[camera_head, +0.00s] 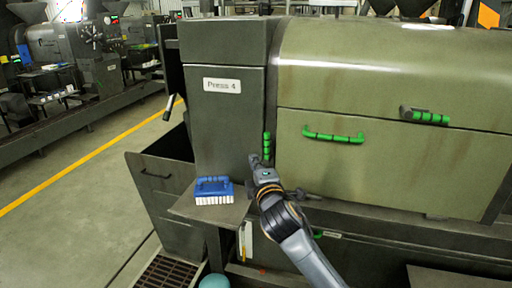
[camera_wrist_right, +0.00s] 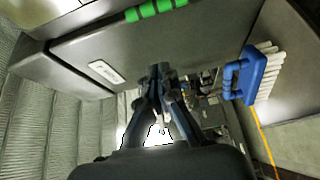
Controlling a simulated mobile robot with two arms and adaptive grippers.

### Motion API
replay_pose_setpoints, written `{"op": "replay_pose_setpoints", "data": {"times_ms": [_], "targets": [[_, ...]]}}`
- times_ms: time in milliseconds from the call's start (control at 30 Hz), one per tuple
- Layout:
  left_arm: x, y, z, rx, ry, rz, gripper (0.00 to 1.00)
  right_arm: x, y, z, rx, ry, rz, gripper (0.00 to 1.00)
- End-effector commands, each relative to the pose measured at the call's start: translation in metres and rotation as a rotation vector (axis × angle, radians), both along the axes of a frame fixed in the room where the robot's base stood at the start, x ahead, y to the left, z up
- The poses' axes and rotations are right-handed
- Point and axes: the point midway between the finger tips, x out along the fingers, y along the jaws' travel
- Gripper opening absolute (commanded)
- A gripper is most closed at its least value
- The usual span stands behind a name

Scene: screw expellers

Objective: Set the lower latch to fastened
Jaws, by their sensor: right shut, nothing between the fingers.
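A latch with an upright green grip (camera_head: 266,146) sits at the left edge of the green press cover; I take it to be the lower latch. Another latch, with a green grip lying sideways (camera_head: 430,117), is higher up on the right. My right gripper (camera_head: 258,163) is just below the upright grip, in front of the press. In the right wrist view, my right gripper's fingers (camera_wrist_right: 160,70) are together and empty. A green grip (camera_wrist_right: 155,9) shows at the top of that view, apart from the fingertips. My left gripper is not in view.
A green bar handle (camera_head: 334,135) is on the cover front. A blue brush (camera_head: 213,187) with white bristles lies on a small shelf (camera_head: 190,207) left of my right gripper; it also shows in the wrist view (camera_wrist_right: 256,75). An open grey bin (camera_head: 158,173) stands at the left.

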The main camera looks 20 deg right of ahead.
Motion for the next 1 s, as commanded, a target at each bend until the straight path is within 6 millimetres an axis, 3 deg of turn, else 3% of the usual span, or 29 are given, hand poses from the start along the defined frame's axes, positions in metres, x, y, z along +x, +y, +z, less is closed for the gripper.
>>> {"op": "replay_pose_setpoints", "data": {"times_ms": [333,867,1000], "targets": [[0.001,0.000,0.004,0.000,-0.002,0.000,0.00,0.013,-0.001,0.000,0.003,0.003,-0.001,0.00],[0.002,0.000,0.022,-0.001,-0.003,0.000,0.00,0.103,-0.007,0.000,0.003,0.004,0.000,0.00],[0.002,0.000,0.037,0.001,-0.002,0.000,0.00,0.091,-0.030,0.001,0.000,0.004,-0.002,0.00]]}}
